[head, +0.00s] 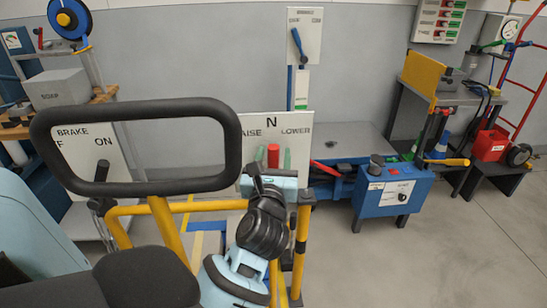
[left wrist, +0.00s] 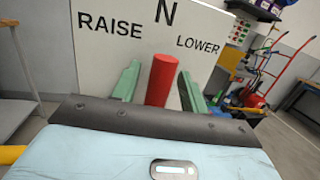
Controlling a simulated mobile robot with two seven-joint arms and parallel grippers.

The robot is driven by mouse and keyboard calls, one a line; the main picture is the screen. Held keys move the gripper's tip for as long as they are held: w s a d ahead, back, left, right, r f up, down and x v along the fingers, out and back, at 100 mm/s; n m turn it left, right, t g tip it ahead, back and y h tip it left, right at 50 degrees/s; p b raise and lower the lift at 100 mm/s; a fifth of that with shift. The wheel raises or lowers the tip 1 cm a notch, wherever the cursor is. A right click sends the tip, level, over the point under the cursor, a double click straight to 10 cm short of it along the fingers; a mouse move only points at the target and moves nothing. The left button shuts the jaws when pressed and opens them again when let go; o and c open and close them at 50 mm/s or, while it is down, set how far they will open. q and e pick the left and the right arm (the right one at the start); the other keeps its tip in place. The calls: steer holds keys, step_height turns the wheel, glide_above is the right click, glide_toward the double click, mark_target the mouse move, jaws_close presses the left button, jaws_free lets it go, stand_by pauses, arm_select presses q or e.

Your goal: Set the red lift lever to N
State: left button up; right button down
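The red lift lever (head: 273,155) stands roughly upright in front of a white panel (left wrist: 105,48) marked RAISE, N and LOWER. In the left wrist view the lever (left wrist: 161,82) appears below the N, between RAISE and LOWER. My left gripper (head: 273,160) is open, with one green finger on each side of the lever. In the left wrist view the fingers of this gripper (left wrist: 159,84) stand apart with the lever between them; I cannot tell whether either touches it. The lever's lower end is hidden behind the gripper body. My right gripper is not in view.
A black steering loop (head: 140,110) and yellow bars (head: 302,240) stand close to my left arm. A panel marked BRAKE (head: 85,165) is at the left. A blue control box (head: 392,196) stands at the right. Floor (head: 440,250) is clear at the lower right.

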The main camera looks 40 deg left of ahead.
arm_select(q)
steer(key=b+v, duration=0.1)
steer(key=v, duration=0.6)
steer(key=shift+s+d, duration=0.25)
steer(key=shift+s, duration=0.05)
steer(key=shift+f, duration=0.15)
stand_by(0.4)
